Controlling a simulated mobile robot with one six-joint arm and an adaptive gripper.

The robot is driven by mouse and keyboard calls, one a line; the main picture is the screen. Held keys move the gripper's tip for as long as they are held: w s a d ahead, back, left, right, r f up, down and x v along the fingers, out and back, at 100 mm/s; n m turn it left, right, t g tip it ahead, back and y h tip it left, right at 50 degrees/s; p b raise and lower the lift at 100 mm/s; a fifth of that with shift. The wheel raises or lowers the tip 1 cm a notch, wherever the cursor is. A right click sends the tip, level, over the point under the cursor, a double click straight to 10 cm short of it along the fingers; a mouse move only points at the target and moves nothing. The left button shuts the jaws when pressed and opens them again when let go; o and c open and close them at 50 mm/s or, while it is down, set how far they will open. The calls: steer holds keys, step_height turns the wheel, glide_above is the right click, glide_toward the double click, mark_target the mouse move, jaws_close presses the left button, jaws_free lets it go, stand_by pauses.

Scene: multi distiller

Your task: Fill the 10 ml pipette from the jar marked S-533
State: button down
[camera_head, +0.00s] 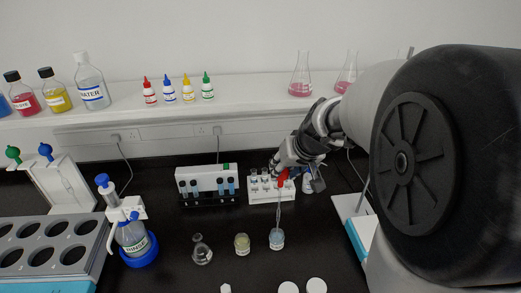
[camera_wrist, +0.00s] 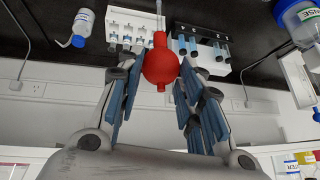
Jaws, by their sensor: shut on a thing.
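My gripper (camera_head: 289,178) is shut on the red bulb (camera_head: 282,178) of the pipette. In the wrist view the red bulb (camera_wrist: 160,62) sits between the blue-padded fingers of my gripper (camera_wrist: 163,72). The clear pipette stem (camera_head: 279,208) hangs about upright below the bulb. Its lower end meets the mouth of a small open jar (camera_head: 277,240) with pale blue contents; I cannot tell how deep the tip is. Another small jar (camera_head: 242,245) with yellowish contents stands to its left. The jar labels and the pipette's volume mark are too small to read.
A white rack (camera_head: 258,196) with vials is just behind the pipette, and a vial rack (camera_head: 206,178) stands left of it. A small flask (camera_head: 202,251) and a blue-based dispenser bottle (camera_head: 133,240) are further left. White lids (camera_head: 316,285) lie at the front.

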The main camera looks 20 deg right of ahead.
steer(key=shift+f+b, duration=1.4)
steer(key=shift+f, duration=0.1)
steer(key=c, duration=1.6)
jaws_free()
steer(key=c, duration=0.6)
steer(key=o, duration=0.6)
steer(key=shift+c, duration=0.2)
steer(key=c, duration=0.4)
steer(key=o, duration=0.4)
steer(key=shift+c, duration=1.3)
